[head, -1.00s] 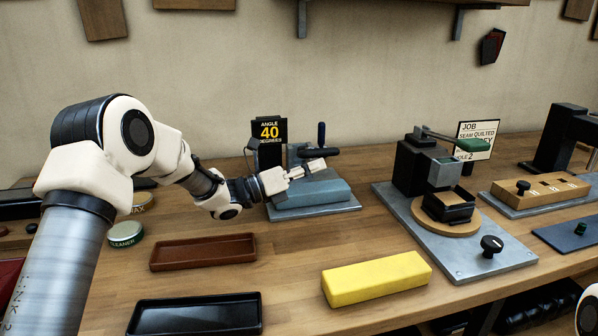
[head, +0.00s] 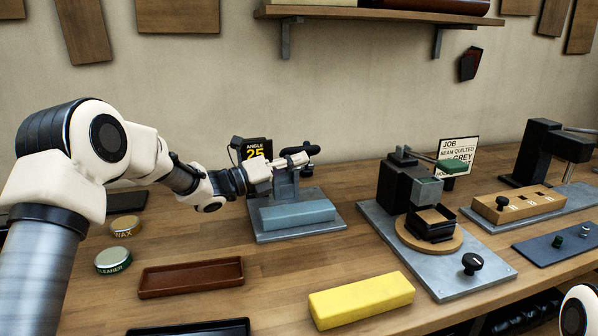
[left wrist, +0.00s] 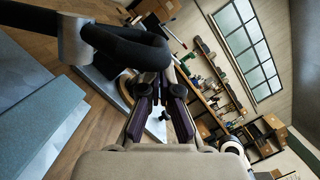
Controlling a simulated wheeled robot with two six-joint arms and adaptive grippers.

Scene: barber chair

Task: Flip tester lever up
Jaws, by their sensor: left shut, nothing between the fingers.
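An angle device with a blue-grey block (head: 298,214) stands on a grey plate at the back middle. Its black sign (head: 255,150) reads 25. A dark rounded handle (head: 309,150) sits on a grey post above the block, lying roughly level. My left gripper (head: 303,159) is shut and empty, its tips at or just beside the handle; I cannot tell whether they touch. In the left wrist view, a dark curved bar (left wrist: 115,42) crosses in front of the shut fingers (left wrist: 160,88). My right gripper is not in view.
A black fixture with a green-tipped lever (head: 451,166) stands on a grey plate to the right, by a job card (head: 459,153). A yellow block (head: 362,299), a brown tray (head: 190,278) and tins (head: 113,260) lie in front. Bare wood lies between them.

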